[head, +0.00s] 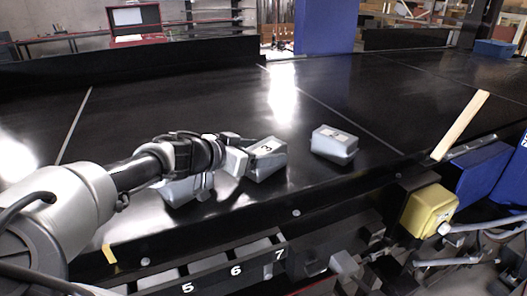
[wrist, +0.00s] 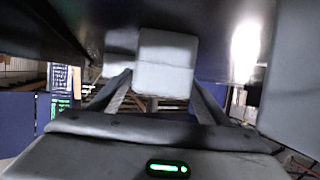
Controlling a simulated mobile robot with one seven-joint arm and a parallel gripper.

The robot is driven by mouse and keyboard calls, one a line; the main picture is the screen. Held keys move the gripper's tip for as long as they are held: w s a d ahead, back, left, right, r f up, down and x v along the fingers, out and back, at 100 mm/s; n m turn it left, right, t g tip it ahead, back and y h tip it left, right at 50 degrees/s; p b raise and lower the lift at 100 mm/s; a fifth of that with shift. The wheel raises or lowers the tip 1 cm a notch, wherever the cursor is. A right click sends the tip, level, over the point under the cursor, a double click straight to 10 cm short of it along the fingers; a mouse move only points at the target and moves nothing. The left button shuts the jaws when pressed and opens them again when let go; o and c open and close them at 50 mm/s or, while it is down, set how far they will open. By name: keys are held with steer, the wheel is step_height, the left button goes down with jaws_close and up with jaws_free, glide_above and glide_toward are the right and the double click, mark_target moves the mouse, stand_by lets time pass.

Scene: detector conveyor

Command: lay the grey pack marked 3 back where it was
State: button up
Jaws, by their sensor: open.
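The grey pack marked 3 (head: 268,149) is on the black conveyor belt, in the middle of the head view, with its number facing up. My gripper (head: 240,153) is at the left end of this pack, close to it. In the wrist view, a plain grey pack face (wrist: 167,65) shows just ahead of and between the fingers of my gripper (wrist: 163,82). The jaws are open. The head view does not show clearly whether a finger touches the pack, and part of its left end is hidden by my gripper.
A second grey pack (head: 335,144) lies to the right on the belt (head: 200,105). Another (head: 180,190) is partly hidden under my wrist. Slots marked 5, 6 and 7 (head: 236,271) sit below the near edge. A yellow box (head: 428,209) is at right. The belt behind is clear.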

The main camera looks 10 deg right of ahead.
steer(key=v, duration=1.1)
steer(key=shift+s+a, duration=0.1)
steer(key=shift+a, duration=0.05)
steer(key=shift+f, duration=0.1)
